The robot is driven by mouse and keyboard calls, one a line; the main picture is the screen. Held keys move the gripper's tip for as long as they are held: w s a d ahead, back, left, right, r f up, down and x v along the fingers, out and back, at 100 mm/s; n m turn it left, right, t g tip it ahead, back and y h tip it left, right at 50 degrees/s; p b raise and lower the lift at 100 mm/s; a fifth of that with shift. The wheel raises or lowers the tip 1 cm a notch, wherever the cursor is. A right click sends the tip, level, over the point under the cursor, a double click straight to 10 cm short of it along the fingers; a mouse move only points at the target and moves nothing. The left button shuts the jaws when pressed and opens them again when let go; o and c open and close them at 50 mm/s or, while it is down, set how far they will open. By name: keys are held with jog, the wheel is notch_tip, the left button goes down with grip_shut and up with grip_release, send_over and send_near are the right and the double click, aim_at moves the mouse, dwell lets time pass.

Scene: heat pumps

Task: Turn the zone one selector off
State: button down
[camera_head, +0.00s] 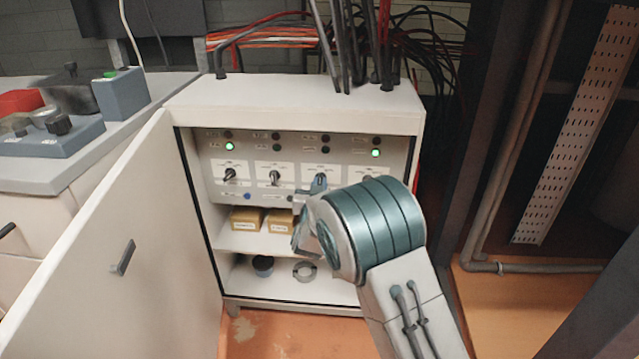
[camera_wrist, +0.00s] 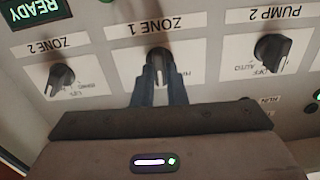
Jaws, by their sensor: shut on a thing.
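The zone one selector (camera_wrist: 158,56) is a black rotary knob on a white label plate, under the upside-down "ZONE 1" label in the wrist view. Its pale pointer line stands roughly upright in that view. The fingers of my gripper (camera_wrist: 159,82) lie on both sides of the knob and are shut on it. The fingers cover most of the position markings, so I cannot read the setting. In the head view my gripper (camera_head: 318,184) reaches the third selector from the left, and my wrist hides much of that area.
The pump 2 selector (camera_wrist: 271,50) and zone 2 selector (camera_wrist: 61,76) flank the knob closely. The cabinet door (camera_head: 130,240) stands open at left. Cardboard boxes (camera_head: 247,219) sit on the shelf below. Green lamps (camera_head: 376,153) glow on the panel.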

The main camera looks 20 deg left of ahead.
jog(key=shift+n, duration=0.4)
jog(key=c, duration=1.5)
grip_release()
jog(key=shift+o, duration=0.2)
jog(key=p+v, duration=0.3)
jog(key=v, duration=1)
jog(key=shift+s, duration=0.4)
jog(key=shift+d, duration=0.1)
